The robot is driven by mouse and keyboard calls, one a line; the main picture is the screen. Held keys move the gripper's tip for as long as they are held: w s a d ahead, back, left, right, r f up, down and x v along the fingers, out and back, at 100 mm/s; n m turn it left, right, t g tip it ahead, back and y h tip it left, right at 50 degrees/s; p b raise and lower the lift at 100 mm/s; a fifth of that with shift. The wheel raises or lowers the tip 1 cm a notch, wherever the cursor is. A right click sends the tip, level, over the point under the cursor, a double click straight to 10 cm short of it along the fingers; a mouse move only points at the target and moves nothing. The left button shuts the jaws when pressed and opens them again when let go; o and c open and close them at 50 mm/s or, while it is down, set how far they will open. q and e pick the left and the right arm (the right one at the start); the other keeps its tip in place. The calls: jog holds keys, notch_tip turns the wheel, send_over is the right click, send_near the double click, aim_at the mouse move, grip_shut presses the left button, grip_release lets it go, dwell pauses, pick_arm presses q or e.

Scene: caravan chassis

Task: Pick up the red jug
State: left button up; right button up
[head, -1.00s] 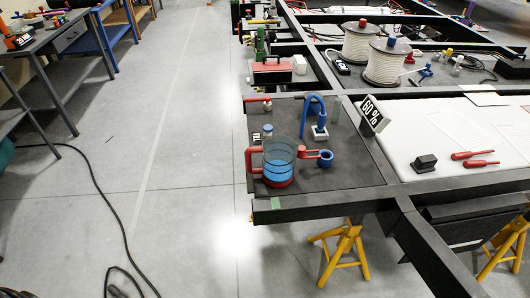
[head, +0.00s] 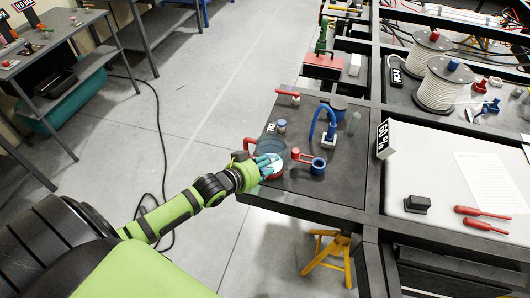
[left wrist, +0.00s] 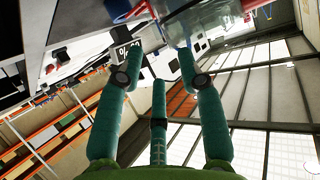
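The red jug (head: 274,151) is a clear vessel with a red base and a red handle on its left side. It stands upright on the dark worktop near its left edge. My left gripper (head: 266,165) is in front of the jug in the head view and hides part of its lower body. In the left wrist view my left gripper (left wrist: 160,52) has its green fingers spread, with nothing between them. The clear wall of the jug (left wrist: 203,18) is just beyond the fingertips. I cannot tell whether a finger touches it. My right gripper is not in view.
A blue tap-like piece (head: 329,131), a small blue cup (head: 318,166) with a red arm, and a small jar (head: 281,126) stand close around the jug. A "60 %" sign (head: 384,139) stands to the right. Open floor lies left of the worktop.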

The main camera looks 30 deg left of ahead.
pick_arm(q)
jog(key=w+f, duration=0.2)
jog(key=w, duration=0.5)
jog(key=shift+w+d+p, duration=0.15)
jog(key=shift+d+p, duration=0.2)
jog(key=shift+d, duration=0.05)
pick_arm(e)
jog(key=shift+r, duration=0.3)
